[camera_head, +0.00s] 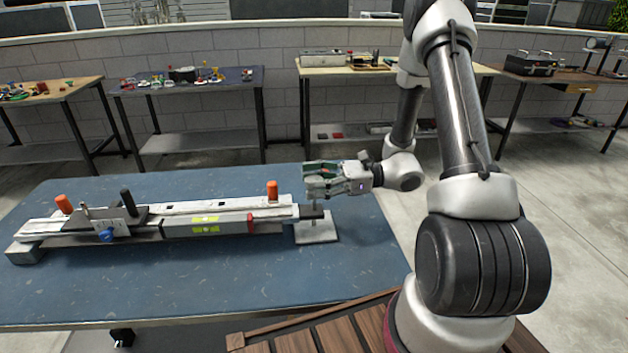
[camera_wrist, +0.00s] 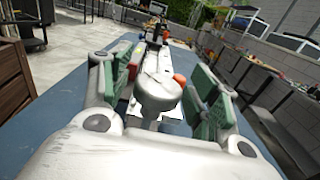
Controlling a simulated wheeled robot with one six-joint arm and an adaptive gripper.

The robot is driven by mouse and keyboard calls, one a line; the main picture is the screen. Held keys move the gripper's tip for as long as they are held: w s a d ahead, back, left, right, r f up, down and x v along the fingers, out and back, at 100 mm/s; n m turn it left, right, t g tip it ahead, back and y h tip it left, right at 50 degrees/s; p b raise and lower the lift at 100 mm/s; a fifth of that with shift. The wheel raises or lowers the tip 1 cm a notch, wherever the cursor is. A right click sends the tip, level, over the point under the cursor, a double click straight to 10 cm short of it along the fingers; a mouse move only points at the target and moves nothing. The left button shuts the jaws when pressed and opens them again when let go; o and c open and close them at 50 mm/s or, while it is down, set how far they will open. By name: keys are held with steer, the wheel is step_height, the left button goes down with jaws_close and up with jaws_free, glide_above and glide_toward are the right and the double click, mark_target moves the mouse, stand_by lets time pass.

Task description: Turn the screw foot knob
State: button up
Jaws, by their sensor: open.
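The screw foot stands at the right end of the long metal rail fixture (camera_head: 215,218), with a flat grey foot plate (camera_head: 318,232) on the blue table. Its thin upright screw (camera_head: 313,206) rises toward my gripper (camera_head: 312,181). In the wrist view, a round grey metal knob (camera_wrist: 157,92) shows between the two green-padded fingers of my gripper (camera_wrist: 160,88). The fingers are open, one on each side of the knob, and a gap shows at the sides. In the head view the knob is mostly hidden by the fingers. I cannot tell whether either finger touches it.
The rail carries an orange handle (camera_head: 272,190) close left of my gripper, another orange handle (camera_head: 64,204), a black upright handle (camera_head: 129,202) and a blue knob (camera_head: 106,235) at left. The blue table (camera_head: 270,285) is clear in front. Workbenches line the back wall.

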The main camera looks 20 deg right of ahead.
steer(key=c, duration=1)
steer(key=m+t+h, duration=0.1)
steer(key=t, duration=0.1)
steer(key=m+t, duration=0.2)
steer(key=t, duration=0.1)
steer(key=shift+m+h, duration=0.3)
steer(key=shift+h, duration=0.1)
steer(key=o, duration=1)
steer(key=v, duration=1.2)
